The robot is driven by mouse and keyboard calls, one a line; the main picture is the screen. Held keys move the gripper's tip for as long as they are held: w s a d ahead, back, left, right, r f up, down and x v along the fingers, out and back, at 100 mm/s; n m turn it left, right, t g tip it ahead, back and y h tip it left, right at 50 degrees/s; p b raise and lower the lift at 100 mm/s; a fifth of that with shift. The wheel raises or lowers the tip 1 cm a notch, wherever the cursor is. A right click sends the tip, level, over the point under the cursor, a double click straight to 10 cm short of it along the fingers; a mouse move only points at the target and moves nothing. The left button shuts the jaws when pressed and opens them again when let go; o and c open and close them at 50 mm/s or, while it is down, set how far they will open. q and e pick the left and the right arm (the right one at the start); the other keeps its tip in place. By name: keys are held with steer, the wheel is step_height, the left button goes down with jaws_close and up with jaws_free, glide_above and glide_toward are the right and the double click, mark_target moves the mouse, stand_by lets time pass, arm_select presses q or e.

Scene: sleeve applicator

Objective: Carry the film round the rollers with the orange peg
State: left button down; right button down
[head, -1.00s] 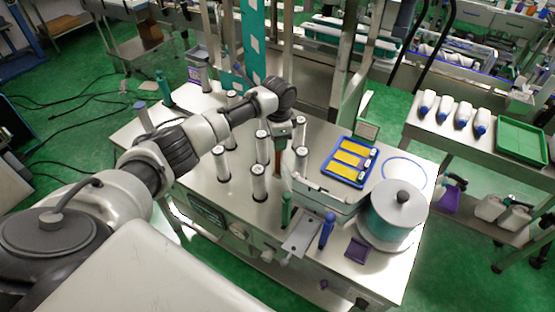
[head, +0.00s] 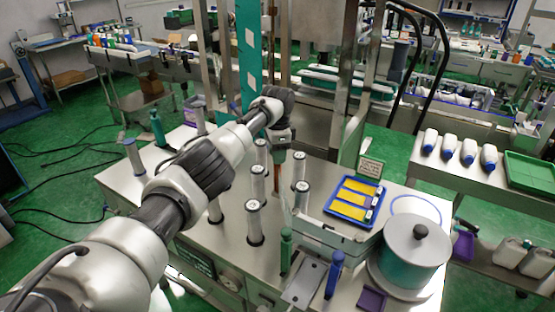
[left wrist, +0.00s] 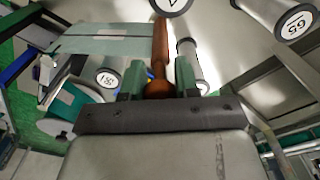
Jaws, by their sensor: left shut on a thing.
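My left gripper (head: 281,152) reaches over the station among the rollers, shut on the orange peg (head: 281,188). In the left wrist view the brown-orange peg (left wrist: 160,50) stands between the green fingertips (left wrist: 157,82). Several upright grey rollers with white numbered tops surround it, such as the front roller (head: 254,222) and the right roller (head: 301,196). One roller (left wrist: 188,62) is close beside the peg.

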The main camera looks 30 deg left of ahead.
arm_select(q)
steer(key=shift+f+b, duration=0.4)
steer(key=shift+f, duration=1.3)
jaws_free()
stand_by(0.3)
steer(key=shift+r, duration=0.1)
steer(key=shift+r+p, duration=3.75)
steer(key=shift+r, duration=0.15)
